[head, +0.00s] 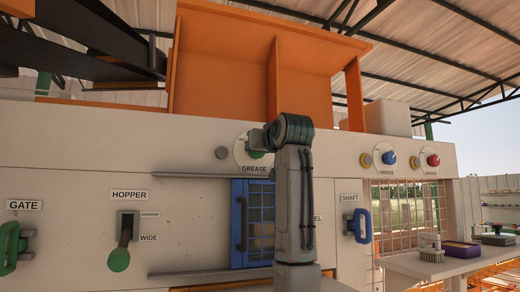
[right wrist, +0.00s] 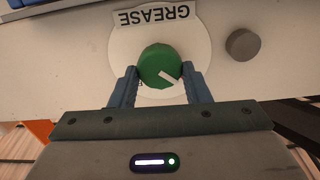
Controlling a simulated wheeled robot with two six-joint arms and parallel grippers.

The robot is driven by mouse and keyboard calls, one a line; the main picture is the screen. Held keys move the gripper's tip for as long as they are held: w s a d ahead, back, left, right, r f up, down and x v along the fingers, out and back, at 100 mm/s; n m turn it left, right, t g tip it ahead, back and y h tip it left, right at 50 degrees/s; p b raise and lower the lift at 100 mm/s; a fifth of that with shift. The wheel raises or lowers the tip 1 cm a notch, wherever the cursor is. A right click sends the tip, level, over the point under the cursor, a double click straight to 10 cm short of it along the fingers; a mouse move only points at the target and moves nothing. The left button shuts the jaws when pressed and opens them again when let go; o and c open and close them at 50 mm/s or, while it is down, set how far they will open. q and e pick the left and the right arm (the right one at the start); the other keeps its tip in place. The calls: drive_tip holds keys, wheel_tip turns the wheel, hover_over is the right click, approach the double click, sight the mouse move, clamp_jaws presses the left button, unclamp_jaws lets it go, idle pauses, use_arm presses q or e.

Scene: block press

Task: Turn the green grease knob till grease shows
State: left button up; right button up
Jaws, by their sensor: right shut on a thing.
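My right gripper (right wrist: 160,75) is shut on the knob, one finger at each side. In the head view the knob (head: 257,154) is mostly hidden behind my right wrist. A plain grey-brown round spot (right wrist: 243,44) is beside the dial; it also shows in the head view (head: 222,153). My left gripper is not in view.
A blue-framed window door (head: 238,225) is below the dial, partly behind my right arm. A HOPPER lever with a green knob (head: 119,259) and a green GATE handle (head: 10,246) are at left.

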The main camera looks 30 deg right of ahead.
drive_tip(key=m+b, duration=0.3)
drive_tip(key=m, duration=0.3)
drive_tip(key=m+b, duration=0.3)
drive_tip(key=m, duration=0.3)
drive_tip(key=m+b, duration=0.3)
drive_tip(key=m, duration=0.3)
drive_tip(key=shift+d+f+m, duration=0.15)
drive_tip(key=shift+f+m, duration=0.1)
drive_tip(key=shift+m, duration=0.15)
drive_tip(key=shift+b, duration=0.3)
drive_tip(key=o, duration=1)
drive_tip(key=shift+c, duration=0.2)
drive_tip(key=shift+s, duration=0.1)
drive_tip(key=b+v, duration=0.5)
drive_tip(key=v, duration=0.5)
drive_tip(key=shift+s+b, duration=0.3)
